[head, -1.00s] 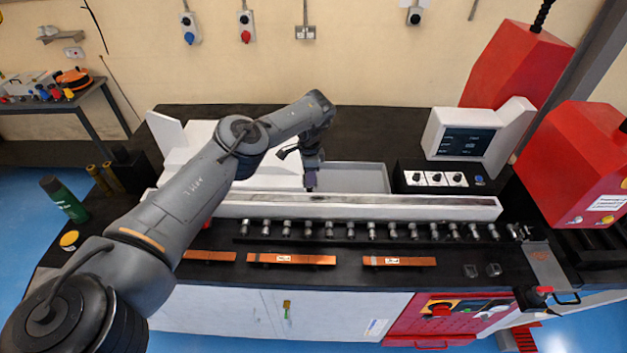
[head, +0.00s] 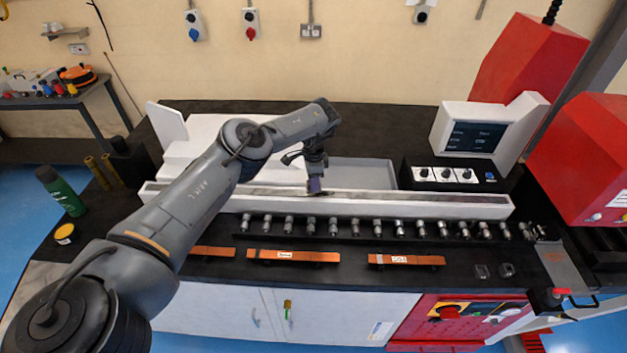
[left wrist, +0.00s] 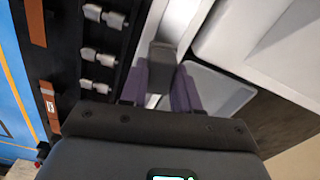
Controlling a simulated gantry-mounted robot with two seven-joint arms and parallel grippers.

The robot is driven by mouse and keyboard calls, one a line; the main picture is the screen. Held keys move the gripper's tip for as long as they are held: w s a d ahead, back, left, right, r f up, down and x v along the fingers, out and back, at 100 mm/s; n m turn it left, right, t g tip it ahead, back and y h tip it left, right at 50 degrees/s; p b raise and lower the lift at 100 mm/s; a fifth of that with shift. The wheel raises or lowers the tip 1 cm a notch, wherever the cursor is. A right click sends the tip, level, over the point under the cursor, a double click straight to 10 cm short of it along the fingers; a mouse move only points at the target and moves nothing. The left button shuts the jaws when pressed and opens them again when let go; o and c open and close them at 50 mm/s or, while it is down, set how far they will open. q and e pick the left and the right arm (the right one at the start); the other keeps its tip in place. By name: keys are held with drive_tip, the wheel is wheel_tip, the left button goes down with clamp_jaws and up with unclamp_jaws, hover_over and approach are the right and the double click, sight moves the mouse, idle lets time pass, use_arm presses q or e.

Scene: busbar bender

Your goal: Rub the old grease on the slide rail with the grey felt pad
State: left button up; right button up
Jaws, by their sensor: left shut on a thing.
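The slide rail (head: 420,204) is a long pale beam with a darker grey strip along its top, running across the bench. My left gripper (head: 315,186) points down at the rail's top, left of its middle. In the left wrist view its purple fingers (left wrist: 162,86) are shut on the grey felt pad (left wrist: 162,58), which lies over the pale rail (left wrist: 182,14). The pad seems at or just above the rail; contact is hard to tell. The old grease cannot be clearly told from the dark strip. My right gripper is not in view.
A row of metal rollers (head: 355,229) and copper bars (head: 294,256) lie in front of the rail. A grey tray (head: 362,172) is behind it. A control box (head: 445,174) and screen (head: 475,137) stand at the back right. A green bottle (head: 60,190) stands at far left.

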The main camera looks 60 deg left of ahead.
use_arm(q)
drive_tip(key=shift+f, duration=0.15)
idle(0.5)
drive_tip(key=shift+f+b, duration=0.7)
drive_tip(key=shift+f, duration=0.1)
